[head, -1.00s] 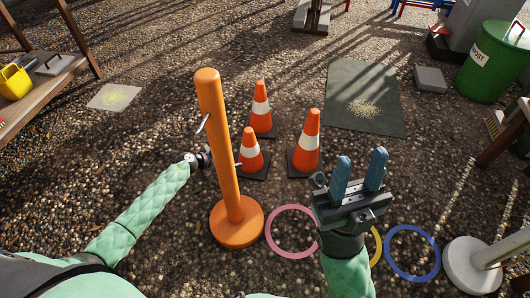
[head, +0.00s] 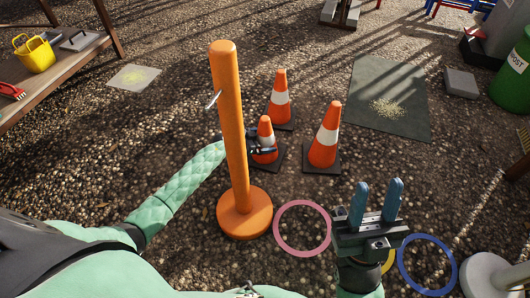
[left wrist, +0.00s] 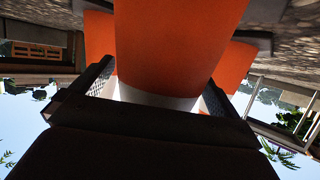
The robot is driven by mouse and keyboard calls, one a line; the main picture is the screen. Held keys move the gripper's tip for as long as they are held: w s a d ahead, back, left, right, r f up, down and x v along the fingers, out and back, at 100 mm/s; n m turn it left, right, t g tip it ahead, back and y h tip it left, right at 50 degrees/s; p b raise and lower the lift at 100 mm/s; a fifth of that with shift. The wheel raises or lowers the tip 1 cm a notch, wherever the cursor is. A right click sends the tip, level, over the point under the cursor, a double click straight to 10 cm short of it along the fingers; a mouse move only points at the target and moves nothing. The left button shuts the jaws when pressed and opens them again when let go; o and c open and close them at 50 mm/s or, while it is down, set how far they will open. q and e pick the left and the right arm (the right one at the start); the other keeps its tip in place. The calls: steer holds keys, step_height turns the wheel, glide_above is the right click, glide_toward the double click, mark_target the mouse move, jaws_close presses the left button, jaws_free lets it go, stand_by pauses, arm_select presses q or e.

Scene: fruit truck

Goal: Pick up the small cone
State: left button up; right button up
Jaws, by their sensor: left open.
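The small cone (head: 265,126), orange with a white band, stands upright on its dark base behind the orange post. My left arm passes behind the post, and my left gripper (head: 262,150) is at the small cone, partly hidden by the post. In the left wrist view the cone (left wrist: 175,40) fills the middle, with its white band low between the two open fingers of the left gripper (left wrist: 158,82). I cannot tell whether the fingers touch it. My right gripper (head: 379,187) is open and empty, with its blue fingers pointing up, at the lower right.
The orange post (head: 232,130) on a round base stands close in front of my left forearm. Two larger cones, one behind (head: 281,85) and one to the right (head: 327,130), stand near the small cone. A pink ring (head: 278,235) and a blue ring (head: 403,270) lie on the gravel.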

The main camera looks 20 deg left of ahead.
arm_select(q)
steer(key=shift+w+d, duration=0.15)
steer(key=c, duration=1.4)
steer(key=shift+c, duration=0.8)
